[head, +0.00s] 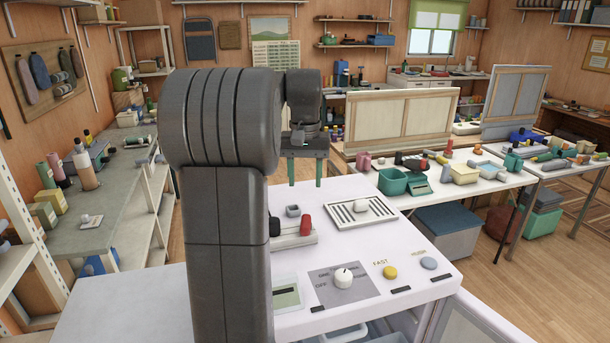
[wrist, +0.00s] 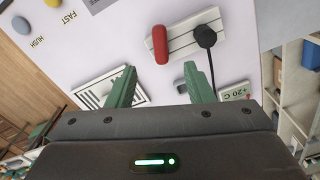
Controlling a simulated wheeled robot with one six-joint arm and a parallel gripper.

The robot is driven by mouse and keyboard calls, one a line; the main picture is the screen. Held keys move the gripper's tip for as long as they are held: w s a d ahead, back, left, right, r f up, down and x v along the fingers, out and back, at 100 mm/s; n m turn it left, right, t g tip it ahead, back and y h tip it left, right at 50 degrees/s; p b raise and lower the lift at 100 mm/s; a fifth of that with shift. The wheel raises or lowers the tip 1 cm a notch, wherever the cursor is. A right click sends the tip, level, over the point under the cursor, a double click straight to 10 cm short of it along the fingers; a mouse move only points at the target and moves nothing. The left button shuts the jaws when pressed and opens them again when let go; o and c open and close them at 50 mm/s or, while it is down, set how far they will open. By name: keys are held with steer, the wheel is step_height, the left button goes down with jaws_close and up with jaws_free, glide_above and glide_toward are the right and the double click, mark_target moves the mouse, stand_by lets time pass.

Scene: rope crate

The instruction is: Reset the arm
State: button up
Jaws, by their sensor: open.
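My gripper (head: 305,184) hangs above the white machine top (head: 345,205), pointing down, with its two green fingers apart and nothing between them. In the wrist view my gripper (wrist: 160,82) also shows open and empty. A red-handled switch (wrist: 160,44) on a white base lies below and ahead of the fingers, with a black knob (wrist: 205,37) beside it. In the head view the red handle (head: 305,225) shows just right of my arm, which hides part of the machine top. The fingers appear clear of the surface.
A white dial (head: 343,278), a yellow button (head: 390,272) and a blue-grey button (head: 428,263) sit near the front. A cluttered table (head: 480,196) stands right, a workbench (head: 105,205) left. Floor (head: 510,270) is open at right.

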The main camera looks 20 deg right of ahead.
mark_target(306, 225)
steer(key=shift+r, duration=0.35)
step_height(306, 225, down, 14)
steer(key=shift+r+p, duration=0.15)
steer(key=shift+p, duration=0.55)
steer(key=shift+s+d+n, duration=0.1)
steer(key=shift+d+n, duration=0.05)
steer(key=shift+n, duration=0.45)
